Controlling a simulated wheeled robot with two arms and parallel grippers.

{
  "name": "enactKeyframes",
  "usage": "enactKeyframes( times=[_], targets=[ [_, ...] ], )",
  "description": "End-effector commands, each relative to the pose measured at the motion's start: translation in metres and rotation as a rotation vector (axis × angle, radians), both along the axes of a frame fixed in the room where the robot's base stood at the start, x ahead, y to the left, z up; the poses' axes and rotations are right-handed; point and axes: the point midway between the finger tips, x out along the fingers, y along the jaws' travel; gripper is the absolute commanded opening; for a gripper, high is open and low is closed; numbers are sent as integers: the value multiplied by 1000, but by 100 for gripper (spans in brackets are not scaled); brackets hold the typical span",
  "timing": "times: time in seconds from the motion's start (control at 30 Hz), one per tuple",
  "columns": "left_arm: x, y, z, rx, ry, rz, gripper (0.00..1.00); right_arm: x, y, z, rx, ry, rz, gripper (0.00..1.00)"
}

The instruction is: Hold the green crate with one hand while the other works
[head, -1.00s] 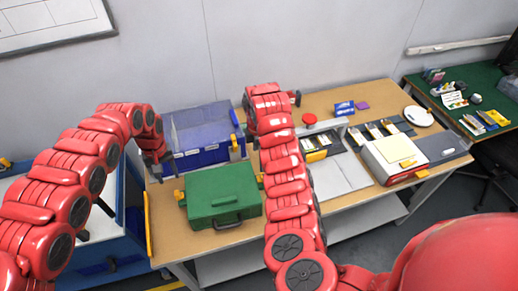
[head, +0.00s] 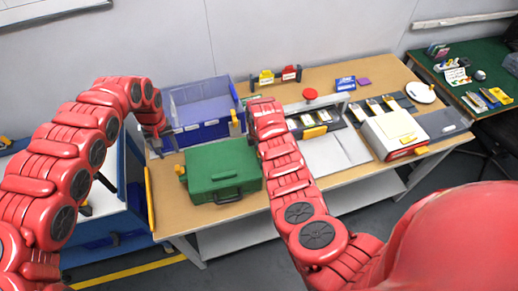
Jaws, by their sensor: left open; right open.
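The green crate (head: 222,172) is a closed case with a dark handle on its near side, standing on the left part of the wooden table. My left gripper (head: 168,147) points down just beyond the crate's back left corner, by the blue bin; it is open and seems apart from the crate. My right gripper (head: 251,136) is at the crate's right back side, mostly hidden behind its own red arm; only a dark part shows. It is open, and whether it touches the crate cannot be seen. Yellow parts show at the crate's left edge.
An open blue bin (head: 200,105) stands behind the crate. A small rack (head: 276,77) with yellow and red items is at the back. A white device (head: 395,130) and trays with cells (head: 380,106) are to the right. A blue cart (head: 105,225) stands at left.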

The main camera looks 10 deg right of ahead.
Motion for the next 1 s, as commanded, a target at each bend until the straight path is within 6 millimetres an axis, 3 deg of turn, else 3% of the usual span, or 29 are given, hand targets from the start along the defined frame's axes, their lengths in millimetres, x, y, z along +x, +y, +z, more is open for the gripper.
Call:
enactKeyframes(
  times=[0.33, 0.87, 0.9, 1.0],
  targets=[
    [0, 0, 0, 0, 0, 0, 50, 0, 0, -3, 0, -1, 0, 100],
    [0, 0, 0, 0, 0, 0, 50, 0, 0, -2, 0, -1, -1, 5],
    [0, 0, 0, 0, 0, 0, 50, 0, 0, -2, 0, -1, -1, 0],
    [0, 0, 0, 0, 0, 0, 50, 0, 0, -2, 0, -1, -1, 0]
  ],
)
